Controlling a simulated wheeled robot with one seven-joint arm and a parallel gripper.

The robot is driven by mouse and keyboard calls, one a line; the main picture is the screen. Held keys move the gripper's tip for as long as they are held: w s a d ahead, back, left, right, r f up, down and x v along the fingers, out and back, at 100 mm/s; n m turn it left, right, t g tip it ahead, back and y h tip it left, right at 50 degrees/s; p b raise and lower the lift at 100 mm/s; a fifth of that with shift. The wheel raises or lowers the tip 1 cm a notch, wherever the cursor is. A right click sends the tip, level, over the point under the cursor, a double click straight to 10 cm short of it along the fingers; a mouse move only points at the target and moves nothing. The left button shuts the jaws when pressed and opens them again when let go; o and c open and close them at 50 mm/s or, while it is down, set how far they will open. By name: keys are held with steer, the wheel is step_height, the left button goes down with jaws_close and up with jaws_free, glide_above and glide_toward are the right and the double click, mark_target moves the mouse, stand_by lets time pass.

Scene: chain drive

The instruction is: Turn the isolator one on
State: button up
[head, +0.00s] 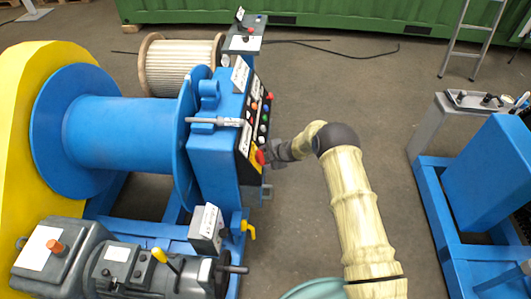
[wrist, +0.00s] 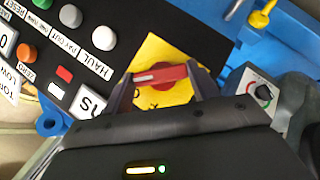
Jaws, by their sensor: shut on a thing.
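The isolator is a red rotary handle (wrist: 163,76) on a yellow plate (wrist: 152,50), at the lower end of the black control panel (wrist: 125,18). In the head view the red handle (head: 260,157) shows at the panel's lower corner, partly hidden by my gripper (head: 268,155). In the wrist view my gripper (wrist: 162,82) has one finger at each end of the handle and is shut on it. The handle's bar lies nearly crosswise between the fingers, with a pale mark on its left part. The plate's lettering is mostly hidden, so its marked position cannot be read.
Several coloured buttons (wrist: 70,16) sit left of the isolator. A grey box with a black knob (wrist: 263,95) stands to its right. The blue winch drum (head: 120,135) stands left and a blue frame (head: 490,175) right. Bare floor (head: 330,90) lies between.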

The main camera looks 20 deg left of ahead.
steer(key=shift+d+f, duration=0.1)
stand_by(0.3)
steer(key=o, duration=1)
steer(key=b+v, duration=0.1)
steer(key=v, duration=1.6)
steer(key=shift+r, duration=0.3)
